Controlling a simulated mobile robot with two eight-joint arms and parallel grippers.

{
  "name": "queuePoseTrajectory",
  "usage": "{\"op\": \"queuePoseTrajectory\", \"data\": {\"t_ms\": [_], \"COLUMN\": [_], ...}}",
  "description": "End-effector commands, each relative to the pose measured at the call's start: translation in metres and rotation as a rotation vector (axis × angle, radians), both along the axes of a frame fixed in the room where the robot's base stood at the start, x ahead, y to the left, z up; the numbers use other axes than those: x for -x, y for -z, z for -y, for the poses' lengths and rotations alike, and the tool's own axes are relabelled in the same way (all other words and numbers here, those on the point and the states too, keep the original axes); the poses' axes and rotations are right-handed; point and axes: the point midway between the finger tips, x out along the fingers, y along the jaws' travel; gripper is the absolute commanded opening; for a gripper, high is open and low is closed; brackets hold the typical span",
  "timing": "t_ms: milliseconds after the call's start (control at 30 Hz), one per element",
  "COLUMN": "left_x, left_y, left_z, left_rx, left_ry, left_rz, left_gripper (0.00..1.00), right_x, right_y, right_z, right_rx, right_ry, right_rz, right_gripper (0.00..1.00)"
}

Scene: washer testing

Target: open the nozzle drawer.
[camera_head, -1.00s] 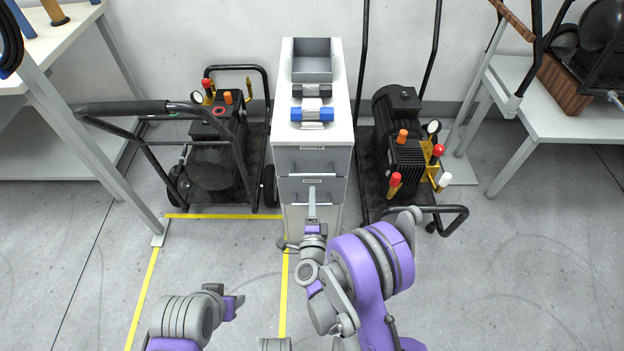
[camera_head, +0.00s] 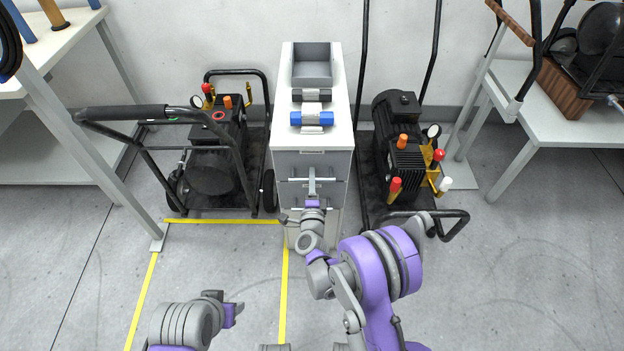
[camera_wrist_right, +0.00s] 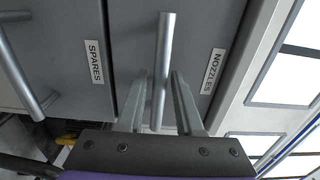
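The nozzle drawer (camera_head: 290,163) is the top drawer of the grey-white cabinet and looks shut. Its NOZZLES label shows in the right wrist view (camera_wrist_right: 212,71). Its metal bar handle (camera_wrist_right: 165,50) runs between the fingers of my right gripper (camera_wrist_right: 158,80). The fingers are apart, and the handle lies closer to the right-hand finger in that view; contact is unclear. In the head view, my right gripper (camera_head: 311,180) is in front of the top drawer and covers part of its front. My left gripper (camera_head: 236,308) is low at left, away from the cabinet; its opening is unclear.
The SPARES drawer (camera_wrist_right: 94,62) is beside the nozzle drawer in the wrist view, with its own handle (camera_wrist_right: 20,70). A grey bin (camera_head: 312,70) and a blue-ended part (camera_head: 311,119) sit on the cabinet. Pressure washers stand left (camera_head: 212,165) and right (camera_head: 398,150) of it.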

Motion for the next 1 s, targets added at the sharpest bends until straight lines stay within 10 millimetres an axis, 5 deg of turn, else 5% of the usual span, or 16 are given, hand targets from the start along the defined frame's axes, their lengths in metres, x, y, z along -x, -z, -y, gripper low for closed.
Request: {"op": "queuePoseTrajectory", "data": {"t_ms": [200,1000], "left_x": [0.0000,0.0000], "left_y": [0.0000,-0.0001], "left_z": [0.0000,0.0000], "left_rx": [0.000,0.000], "left_ry": [0.000,0.000], "left_rz": [0.000,0.000], "left_gripper": [0.50,0.50], "right_x": [0.0002,0.0003], "right_y": [-0.0001,-0.0004], "right_z": [-0.0001,-0.0003], "right_rx": [0.000,0.000], "right_ry": [0.000,0.000], "right_rz": [0.000,0.000], "right_gripper": [0.00,0.00]}}
